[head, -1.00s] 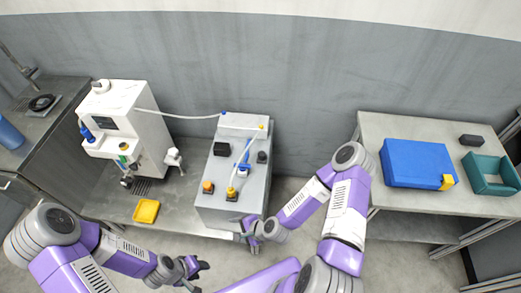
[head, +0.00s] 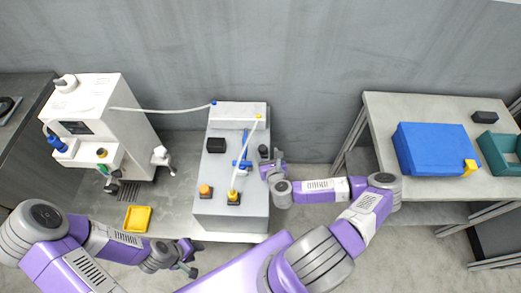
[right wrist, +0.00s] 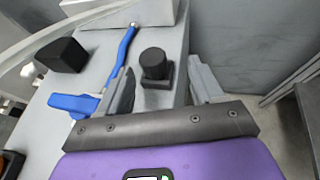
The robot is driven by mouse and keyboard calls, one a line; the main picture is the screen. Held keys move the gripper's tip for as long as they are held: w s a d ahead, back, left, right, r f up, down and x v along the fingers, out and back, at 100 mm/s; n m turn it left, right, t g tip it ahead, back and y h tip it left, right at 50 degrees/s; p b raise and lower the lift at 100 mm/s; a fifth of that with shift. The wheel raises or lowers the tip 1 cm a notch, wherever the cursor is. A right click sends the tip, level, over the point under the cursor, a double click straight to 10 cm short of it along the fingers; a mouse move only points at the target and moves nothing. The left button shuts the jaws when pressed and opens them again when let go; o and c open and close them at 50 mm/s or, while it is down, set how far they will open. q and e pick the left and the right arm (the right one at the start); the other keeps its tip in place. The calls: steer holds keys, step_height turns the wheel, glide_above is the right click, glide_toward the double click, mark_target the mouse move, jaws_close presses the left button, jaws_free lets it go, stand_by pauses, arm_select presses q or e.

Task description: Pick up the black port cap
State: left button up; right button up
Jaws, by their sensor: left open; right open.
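The black port cap (head: 263,150) stands upright on the right side of the grey box's top (head: 213,211). In the right wrist view the cap (right wrist: 154,62) is a short black cylinder on a square dark base. My right gripper (head: 275,158) is open and empty at the box's right edge, close to the cap. In the right wrist view its two fingers (right wrist: 162,80) lie left and right of the cap, which shows between and slightly beyond them; I cannot tell whether they touch it. My left gripper (head: 188,258) is open and empty, low in front of the bench.
A blue lever (right wrist: 105,95) and a black block (right wrist: 62,55) sit left of the cap. A pale hose (head: 248,150) arches over the box. A white machine (head: 110,115) and yellow tray (head: 137,219) are left; a blue case (head: 430,150) lies on the right table.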

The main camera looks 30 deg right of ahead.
mark_target(262, 145)
steer(key=x, duration=0.2)
steer(key=b+x, duration=0.1)
steer(key=x, duration=0.1)
steer(key=a+b+x, duration=0.1)
steer(key=x, duration=0.1)
steer(key=shift+w+d+r, duration=0.1)
steer(key=shift+w, duration=0.3)
steer(key=shift+w+d, duration=0.1)
steer(key=shift+w, duration=0.2)
steer(key=c, duration=1)
steer(key=shift+c, duration=0.2)
